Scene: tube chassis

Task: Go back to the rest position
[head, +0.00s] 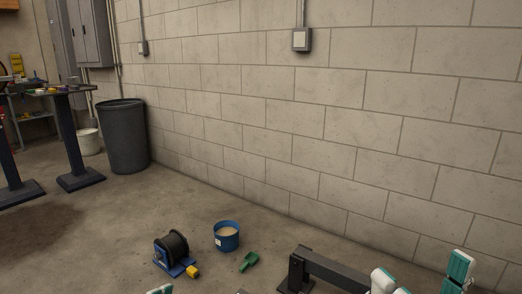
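White and teal parts of my own arms show at the bottom edge, a small piece left of centre and larger pieces at the lower right. What the grippers hold, if anything, is hidden.
A cable reel (173,246), a blue bucket (227,242) and a green scoop (249,261) are on the floor ahead. A dark tube frame (335,269) is at lower right. A grey bin (123,138) and a bench (70,88) are at left. A block wall (300,110) runs behind.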

